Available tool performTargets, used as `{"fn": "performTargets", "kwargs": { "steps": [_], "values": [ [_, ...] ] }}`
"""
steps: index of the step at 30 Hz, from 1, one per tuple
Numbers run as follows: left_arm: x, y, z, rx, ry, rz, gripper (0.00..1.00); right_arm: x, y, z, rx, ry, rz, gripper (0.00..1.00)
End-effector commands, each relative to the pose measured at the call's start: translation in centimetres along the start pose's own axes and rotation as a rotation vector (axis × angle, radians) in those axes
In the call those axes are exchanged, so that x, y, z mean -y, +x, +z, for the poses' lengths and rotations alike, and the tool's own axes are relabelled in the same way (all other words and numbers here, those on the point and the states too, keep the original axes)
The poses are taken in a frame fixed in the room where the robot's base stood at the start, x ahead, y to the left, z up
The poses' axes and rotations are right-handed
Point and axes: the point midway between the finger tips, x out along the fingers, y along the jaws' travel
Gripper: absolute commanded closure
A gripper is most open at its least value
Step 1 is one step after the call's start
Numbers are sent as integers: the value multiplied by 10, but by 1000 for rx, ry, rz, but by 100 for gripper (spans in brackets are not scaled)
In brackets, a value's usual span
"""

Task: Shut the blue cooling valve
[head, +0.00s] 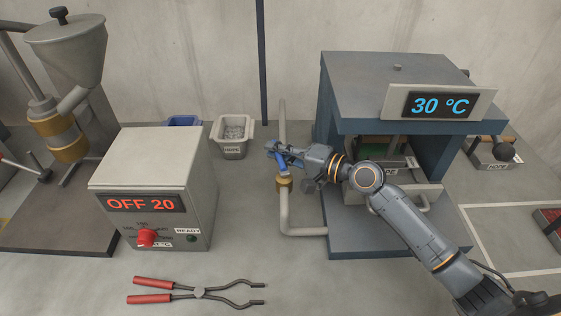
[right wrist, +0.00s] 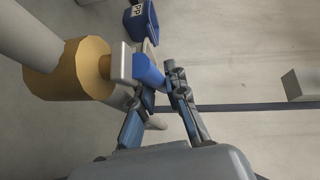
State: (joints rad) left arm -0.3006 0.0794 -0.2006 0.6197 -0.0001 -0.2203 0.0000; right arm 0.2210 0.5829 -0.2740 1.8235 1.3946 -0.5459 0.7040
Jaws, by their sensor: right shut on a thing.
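The blue cooling valve's lever (head: 282,169) stands on a brass valve body (head: 284,185) on the pale pipe, left of the blue-framed machine. In the right wrist view the blue lever (right wrist: 146,69) sits between the fingers beside the brass body (right wrist: 70,70). My right gripper (head: 279,151) reaches in from the right and is shut on the blue lever. The fingers partly cover the lever, which looks tilted in the head view. My left gripper is not in view.
The blue-framed machine (head: 345,95) has a display (head: 440,105) reading 30 °C. A control box (head: 150,165) reading OFF 20 stands to the left. Red-handled tongs (head: 199,292) lie in front.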

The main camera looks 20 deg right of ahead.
Motion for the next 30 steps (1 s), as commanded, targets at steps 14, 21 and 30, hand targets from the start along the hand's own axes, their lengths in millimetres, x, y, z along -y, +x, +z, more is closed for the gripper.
{"fn": "performTargets", "kwargs": {
  "steps": [14,21,30],
  "values": [
    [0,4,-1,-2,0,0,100,1,0,0,14,-4,-1,76],
    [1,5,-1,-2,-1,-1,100,0,0,1,14,-3,-1,76],
    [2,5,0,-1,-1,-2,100,-1,-27,0,14,-4,3,76]
  ]
}}
